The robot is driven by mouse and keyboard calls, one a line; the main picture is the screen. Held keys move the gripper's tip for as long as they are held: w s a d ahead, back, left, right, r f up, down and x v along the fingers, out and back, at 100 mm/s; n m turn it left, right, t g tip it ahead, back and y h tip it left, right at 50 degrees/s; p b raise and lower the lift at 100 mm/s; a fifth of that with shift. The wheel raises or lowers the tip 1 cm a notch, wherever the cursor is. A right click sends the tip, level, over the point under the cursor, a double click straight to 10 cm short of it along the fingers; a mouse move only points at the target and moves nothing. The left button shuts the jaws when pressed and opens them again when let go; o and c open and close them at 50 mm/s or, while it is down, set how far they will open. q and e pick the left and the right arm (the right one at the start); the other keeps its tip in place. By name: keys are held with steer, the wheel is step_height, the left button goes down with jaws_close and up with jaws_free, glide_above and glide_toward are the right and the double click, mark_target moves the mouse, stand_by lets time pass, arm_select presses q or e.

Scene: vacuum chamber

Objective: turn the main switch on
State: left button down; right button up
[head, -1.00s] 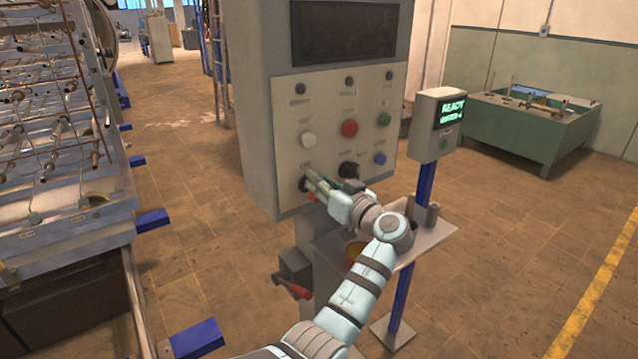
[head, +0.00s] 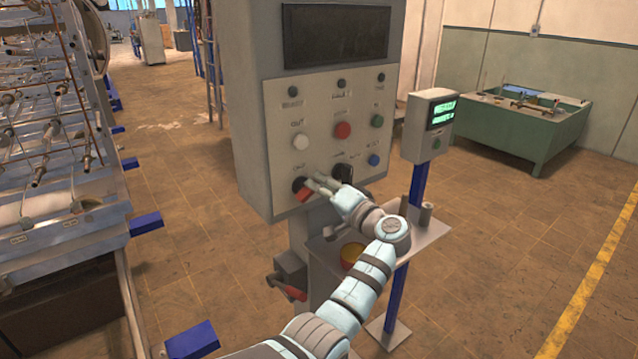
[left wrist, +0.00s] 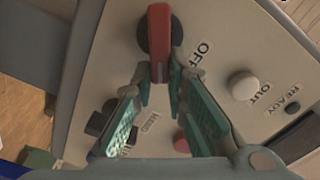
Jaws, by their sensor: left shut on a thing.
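The main switch is a red handle (head: 303,193) on a round black base at the lower left of the grey control panel (head: 272,130). The handle also shows at the top of the left wrist view (left wrist: 159,38), with the word OFF to its right. My left gripper (head: 313,186) is shut on the handle; in the left wrist view its fingertips (left wrist: 160,76) close around the handle's near end. The fingers partly hide the switch in the head view. My right gripper is not in view.
Beside the switch are a black knob (head: 342,173), a white button (head: 300,142) and a red button (head: 342,130). A small green-lit display (head: 441,113) stands at the right.

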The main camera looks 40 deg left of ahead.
arm_select(q)
steer(key=m, duration=0.2)
steer(key=f+m+p, duration=0.1)
steer(key=m, duration=0.2)
steer(key=shift+w+f+m+p, duration=0.15)
steer(key=shift+f+m+p, duration=0.15)
steer(key=shift+m, duration=0.1)
stand_by(0.3)
steer(key=c, duration=1.6)
jaws_free()
steer(key=v, duration=1.2)
